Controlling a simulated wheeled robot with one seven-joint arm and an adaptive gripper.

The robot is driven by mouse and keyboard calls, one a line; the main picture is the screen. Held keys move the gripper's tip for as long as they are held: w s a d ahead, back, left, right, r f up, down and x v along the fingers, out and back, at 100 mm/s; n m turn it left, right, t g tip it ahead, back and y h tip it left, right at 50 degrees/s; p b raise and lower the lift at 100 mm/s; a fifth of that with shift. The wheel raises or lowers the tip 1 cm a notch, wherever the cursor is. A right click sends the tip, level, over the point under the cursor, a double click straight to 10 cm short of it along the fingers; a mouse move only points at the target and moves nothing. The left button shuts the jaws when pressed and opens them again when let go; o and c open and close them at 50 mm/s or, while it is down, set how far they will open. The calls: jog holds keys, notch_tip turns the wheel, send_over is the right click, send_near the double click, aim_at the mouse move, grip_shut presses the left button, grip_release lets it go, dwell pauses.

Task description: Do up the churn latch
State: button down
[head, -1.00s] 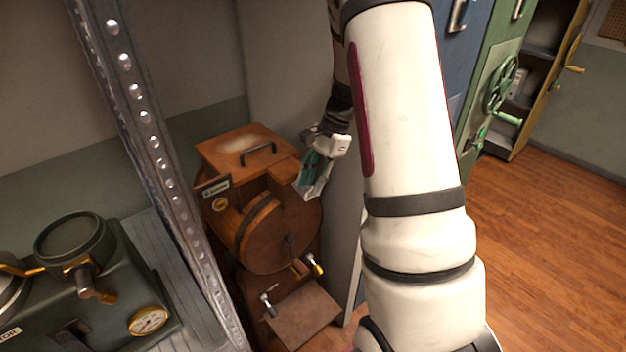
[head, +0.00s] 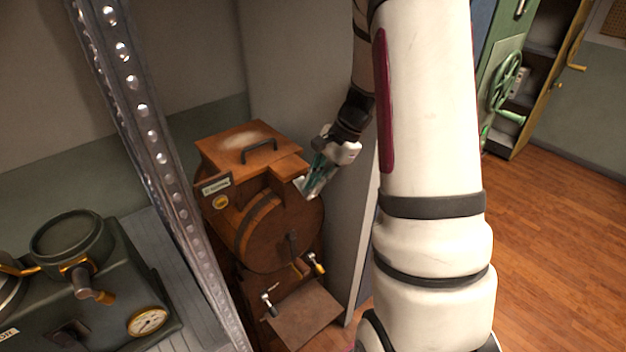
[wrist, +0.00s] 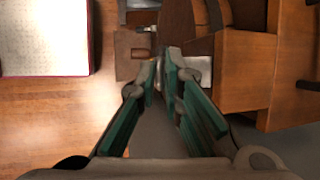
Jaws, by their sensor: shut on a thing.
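The churn (head: 283,232) is a brown wooden barrel with a boxy lid (head: 228,152) and a black lid handle. My gripper (head: 305,190) is at the right side of the churn, by the lid's edge. In the wrist view its green-padded fingers (wrist: 163,72) come close together at the tips. A pale metal piece, apparently the churn latch (wrist: 200,68), shows beside the tips. The fingers hide most of the latch, so its exact position cannot be told.
A perforated metal post (head: 160,155) stands left of the churn. A dark green machine with a gauge (head: 147,321) is at the lower left. A crank (head: 295,250) hangs on the barrel's front. A grey panel is close on the right; wooden floor (head: 545,220) is clear beyond.

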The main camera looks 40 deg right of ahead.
jog(key=f+t+b, duration=0.1)
jog(key=b, duration=0.1)
jog(key=f+t+b, duration=0.1)
jog(key=t+b, duration=0.1)
jog(key=b, duration=0.1)
jog(key=shift+s+d+f+n, duration=0.1)
jog(key=shift+s+f+n, duration=0.1)
jog(key=shift+f+n, duration=0.15)
jog(key=f+t+b, duration=0.1)
jog(key=t+b, duration=0.2)
jog(key=b, duration=0.5)
jog(key=w+f+n+t+y+b, duration=0.1)
jog(key=f+t+b, duration=0.1)
jog(key=b, duration=0.6)
jog(key=f+n+t+y+b, duration=0.1)
jog(key=f+t+b, duration=0.1)
jog(key=b, duration=0.7)
jog(key=shift+w+f+t, duration=0.1)
jog(key=shift+w+t, duration=0.1)
jog(key=shift+t, duration=0.7)
jog(key=shift+n+b, duration=0.25)
jog(key=shift+b, duration=0.2)
jog(key=c, duration=1.8)
grip_release()
jog(key=shift+w, duration=0.1)
jog(key=shift+o, duration=0.2)
